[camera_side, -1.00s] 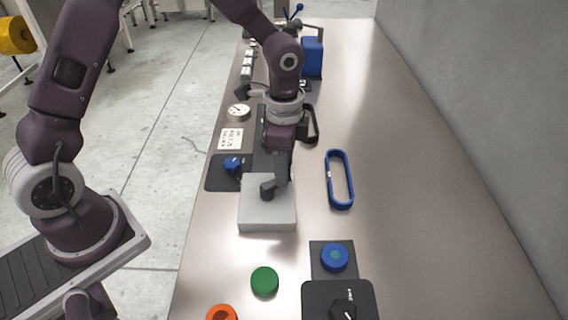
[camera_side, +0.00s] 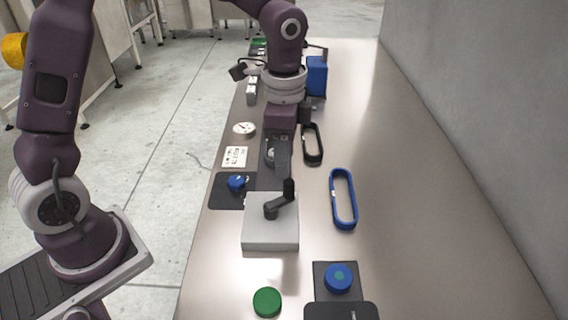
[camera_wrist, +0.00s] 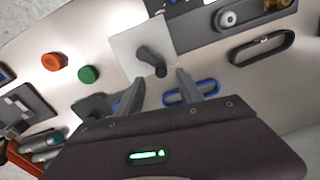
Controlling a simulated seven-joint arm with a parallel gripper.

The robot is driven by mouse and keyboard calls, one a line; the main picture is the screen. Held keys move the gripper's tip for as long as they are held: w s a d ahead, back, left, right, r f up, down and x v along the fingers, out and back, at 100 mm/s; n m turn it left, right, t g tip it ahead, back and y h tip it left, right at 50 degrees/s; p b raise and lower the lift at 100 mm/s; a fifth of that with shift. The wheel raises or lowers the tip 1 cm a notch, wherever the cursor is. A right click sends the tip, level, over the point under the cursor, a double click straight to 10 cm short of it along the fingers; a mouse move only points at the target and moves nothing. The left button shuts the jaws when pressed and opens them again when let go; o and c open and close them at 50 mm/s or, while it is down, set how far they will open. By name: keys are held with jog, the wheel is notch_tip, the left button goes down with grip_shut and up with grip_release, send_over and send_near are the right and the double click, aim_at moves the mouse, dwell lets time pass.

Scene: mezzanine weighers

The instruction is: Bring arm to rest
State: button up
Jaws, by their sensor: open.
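My gripper (camera_side: 282,158) hangs over the bench, pointing down, in the middle of the side view. In the wrist view my gripper (camera_wrist: 158,92) shows two fingers spread apart with nothing between them. A light grey box (camera_side: 262,238) with a black crank handle (camera_side: 288,192) stands just in front of it. In the wrist view the handle (camera_wrist: 152,58) lies beyond the fingertips, apart from them. The exact height of the fingers above the bench is hard to tell.
A blue loop (camera_side: 333,203) and a black loop (camera_side: 320,155) lie to the right. A blue knob (camera_side: 238,182) sits left. A green disc (camera_side: 267,301) and a blue button (camera_side: 338,278) are nearer. A wall (camera_side: 480,110) bounds the right; the bench's right strip is clear.

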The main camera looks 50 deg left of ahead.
jog(key=s+a+r+n+t, duration=0.2)
jog(key=s+r+n, duration=0.3)
jog(key=s, duration=0.5)
jog(key=s+a+r+n+t, duration=0.3)
jog(key=s+r+n, duration=0.2)
jog(key=s, duration=0.5)
jog(key=shift+s+a+r+n, duration=0.2)
jog(key=shift+s+r+n, duration=0.15)
jog(key=shift+r, duration=0.4)
jog(key=shift+w, duration=0.1)
